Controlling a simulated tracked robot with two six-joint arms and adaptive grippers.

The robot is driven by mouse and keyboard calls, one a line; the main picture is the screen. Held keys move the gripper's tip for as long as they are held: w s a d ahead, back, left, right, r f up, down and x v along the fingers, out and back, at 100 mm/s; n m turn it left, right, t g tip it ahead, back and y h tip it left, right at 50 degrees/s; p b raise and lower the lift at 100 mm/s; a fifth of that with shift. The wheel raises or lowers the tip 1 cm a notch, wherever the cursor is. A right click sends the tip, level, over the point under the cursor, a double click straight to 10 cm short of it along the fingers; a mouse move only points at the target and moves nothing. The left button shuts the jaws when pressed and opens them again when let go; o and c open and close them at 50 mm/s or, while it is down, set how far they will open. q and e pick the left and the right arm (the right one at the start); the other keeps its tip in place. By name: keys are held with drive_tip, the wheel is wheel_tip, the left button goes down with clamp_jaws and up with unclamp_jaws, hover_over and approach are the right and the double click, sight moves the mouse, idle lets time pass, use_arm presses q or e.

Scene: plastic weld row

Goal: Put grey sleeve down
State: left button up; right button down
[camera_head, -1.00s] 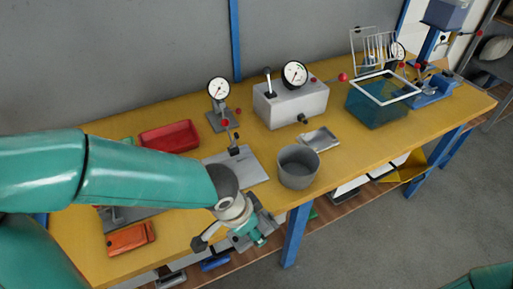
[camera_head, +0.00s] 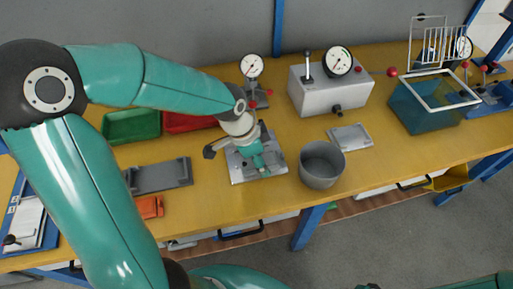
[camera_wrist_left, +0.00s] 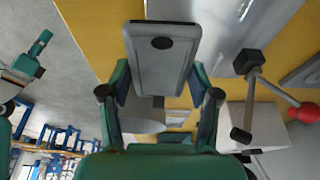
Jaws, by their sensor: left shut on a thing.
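The grey sleeve (camera_wrist_left: 162,62), a smooth grey body with a dark oval hole, is between the two fingers of my left gripper (camera_wrist_left: 160,88) in the left wrist view. The fingers are shut on it. In the head view my left gripper (camera_head: 250,158) is over the light grey base plate (camera_head: 275,165) of a bench fixture. The sleeve cannot be made out there, and contact with the plate cannot be told. My right gripper (camera_wrist_left: 28,62) shows partly at the left of the wrist view; its jaw state is unclear.
A grey pot (camera_head: 322,168) stands right of the plate, with a flat metal tray (camera_head: 350,137) behind it. A gauge box (camera_head: 330,92), red bin (camera_head: 190,122) and green bin (camera_head: 130,126) are behind. A grey block (camera_head: 160,176) and orange item (camera_head: 150,207) lie left.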

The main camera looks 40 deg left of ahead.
use_arm(q)
drive_tip(key=w+a, duration=0.3)
drive_tip(key=shift+a+p, duration=0.25)
drive_tip(key=shift+p, duration=0.1)
drive_tip(key=shift+f, duration=1.75)
drive_tip(key=shift+f, duration=0.2)
drive_tip(key=o, duration=1.3)
drive_tip(key=shift+r, duration=0.1)
